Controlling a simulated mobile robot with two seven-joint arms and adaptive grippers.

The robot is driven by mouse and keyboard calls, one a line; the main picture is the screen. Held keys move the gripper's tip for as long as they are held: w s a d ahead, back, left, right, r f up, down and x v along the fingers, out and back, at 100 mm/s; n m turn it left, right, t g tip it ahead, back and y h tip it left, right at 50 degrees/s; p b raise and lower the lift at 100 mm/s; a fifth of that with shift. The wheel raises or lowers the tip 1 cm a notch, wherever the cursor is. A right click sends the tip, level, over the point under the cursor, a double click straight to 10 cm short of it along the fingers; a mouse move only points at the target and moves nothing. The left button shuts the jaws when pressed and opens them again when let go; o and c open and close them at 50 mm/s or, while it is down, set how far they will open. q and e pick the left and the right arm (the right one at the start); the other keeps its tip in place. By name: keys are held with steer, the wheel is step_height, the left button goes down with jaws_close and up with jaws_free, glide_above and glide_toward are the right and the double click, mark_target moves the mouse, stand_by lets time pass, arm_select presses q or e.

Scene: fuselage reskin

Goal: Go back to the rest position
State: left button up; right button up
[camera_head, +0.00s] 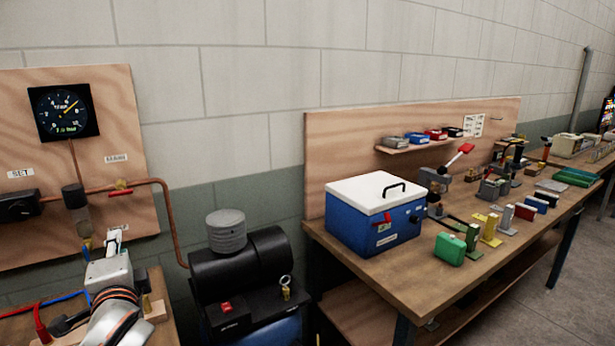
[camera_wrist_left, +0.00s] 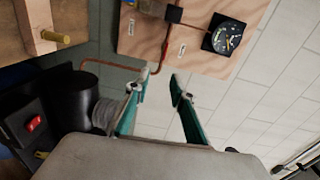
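My left gripper (camera_head: 100,242) is at the lower left of the head view, in front of the wooden gauge board (camera_head: 120,150). Its two green fingers also show in the left wrist view (camera_wrist_left: 156,84), spread apart with nothing between them. The gripper is open and empty. My right gripper and right arm are not in view.
A black compressor (camera_head: 250,275) stands right of my left arm. A workbench (camera_head: 430,285) at the right carries a blue box with a white lid (camera_head: 370,215) and several small fixtures. A small wooden bench (camera_head: 160,315) with red and blue lines lies below the gauge board.

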arm_select(q)
steer(key=s+f+n+g+h, duration=0.1)
steer(key=s+f+g, duration=0.1)
steer(key=s+f, duration=0.3)
steer(key=s+f+n+g+h, duration=0.1)
steer(key=s+f, duration=0.4)
steer(key=f, duration=0.6)
steer(key=s+f+g+h, duration=0.1)
steer(key=s+f, duration=0.3)
steer(key=f, duration=0.4)
steer(key=shift+s+a+f+n+g, duration=0.15)
steer(key=shift+s+f+n+g, duration=0.25)
steer(key=shift+g, duration=0.4)
steer(key=s+f+n+g+h, duration=0.1)
steer(key=s+f+g+h, duration=0.1)
steer(key=s+f, duration=0.6)
steer(key=d+f+n+t+h, duration=0.2)
steer(key=d+f+h, duration=0.4)
steer(key=d+f, duration=0.9)
steer(key=shift+s+f+n+t, duration=0.25)
steer(key=shift+s+n+t, duration=0.15)
steer(key=shift+n, duration=0.4)
